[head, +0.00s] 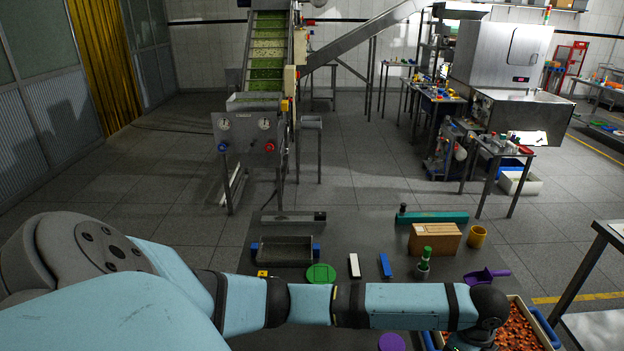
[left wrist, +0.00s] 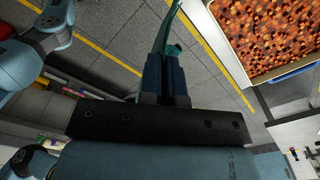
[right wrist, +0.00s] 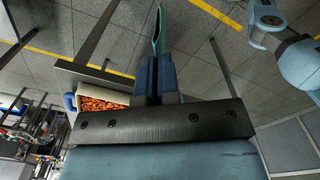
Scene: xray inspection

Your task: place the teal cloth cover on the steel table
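The teal cloth cover shows edge-on as a narrow strip in the left wrist view (left wrist: 171,22) and in the right wrist view (right wrist: 158,28). My left gripper (left wrist: 165,58) is shut on one part of it, and my right gripper (right wrist: 156,62) is shut on another. The cloth and both gripper tips are not visible in the head view. A dark grey metal table (head: 345,226) lies in front of me in the head view, with my left arm stretched across it. Which surface is the steel table is not certain.
A crate of orange-brown pieces (head: 519,330) stands at lower right. Another table (head: 600,328) is beyond it.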

